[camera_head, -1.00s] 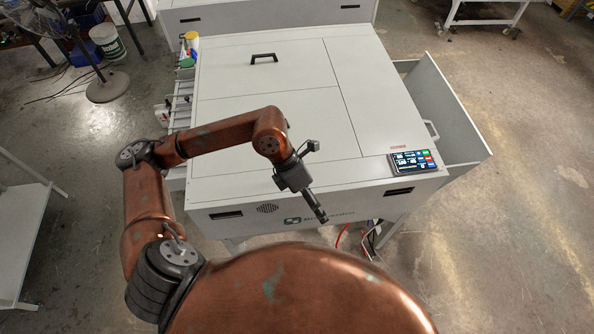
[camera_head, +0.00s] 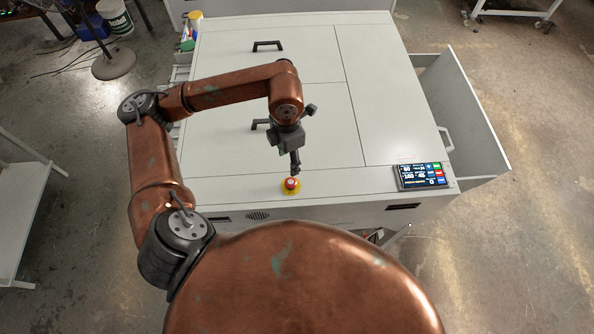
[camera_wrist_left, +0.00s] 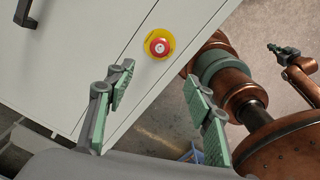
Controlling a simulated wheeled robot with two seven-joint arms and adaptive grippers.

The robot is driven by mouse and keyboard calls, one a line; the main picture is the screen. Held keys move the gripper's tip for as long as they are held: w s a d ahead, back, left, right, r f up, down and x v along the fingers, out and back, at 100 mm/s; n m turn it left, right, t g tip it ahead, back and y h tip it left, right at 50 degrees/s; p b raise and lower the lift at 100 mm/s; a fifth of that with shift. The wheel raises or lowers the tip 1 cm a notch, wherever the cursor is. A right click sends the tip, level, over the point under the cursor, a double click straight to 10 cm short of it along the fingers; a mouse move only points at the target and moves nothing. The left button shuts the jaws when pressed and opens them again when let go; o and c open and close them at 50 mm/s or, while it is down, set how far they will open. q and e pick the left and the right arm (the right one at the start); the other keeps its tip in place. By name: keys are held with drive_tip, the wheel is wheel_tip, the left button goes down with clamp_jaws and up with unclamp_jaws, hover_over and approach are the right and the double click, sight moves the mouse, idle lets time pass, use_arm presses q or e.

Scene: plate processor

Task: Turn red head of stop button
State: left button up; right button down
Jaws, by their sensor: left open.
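The stop button has a round red head (camera_head: 291,184) on a yellow base, on the front strip of the machine's grey top. In the left wrist view the red head (camera_wrist_left: 159,46) shows whole, just beyond the fingertips. My left gripper (camera_head: 296,169) points down just behind the button in the head view. In the left wrist view my left gripper (camera_wrist_left: 159,75) is open, its green-padded fingers wide apart with nothing between them. My right gripper (camera_wrist_left: 281,49) shows small at the upper right of the left wrist view; its jaw state is unclear.
A touch screen panel (camera_head: 422,176) lies at the machine's front right. Black handles (camera_head: 268,45) stand up from the top panels. The top around the button is clear.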

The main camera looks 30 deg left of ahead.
use_arm(q)
drive_tip(key=b, duration=0.4)
hover_over(291, 182)
wheel_tip(291, 182, down, 5)
drive_tip(key=shift+w+a+f+b, duration=0.1)
drive_tip(key=shift+w+f+b, duration=0.05)
drive_tip(key=shift+f+b, duration=0.6)
drive_tip(key=shift+s+f, duration=0.2)
drive_tip(key=shift+f, duration=0.65)
wheel_tip(291, 182, down, 5)
drive_tip(key=shift+r+p, duration=0.1)
drive_tip(key=shift+p, duration=0.85)
drive_tip(key=shift+w+f, duration=0.1)
drive_tip(key=shift+f, duration=0.45)
use_arm(e)
drive_tip(key=s+f, duration=0.1)
drive_tip(key=f, duration=0.1)
drive_tip(key=s+f, duration=0.1)
drive_tip(key=f, duration=0.1)
drive_tip(key=shift+s+f, duration=0.2)
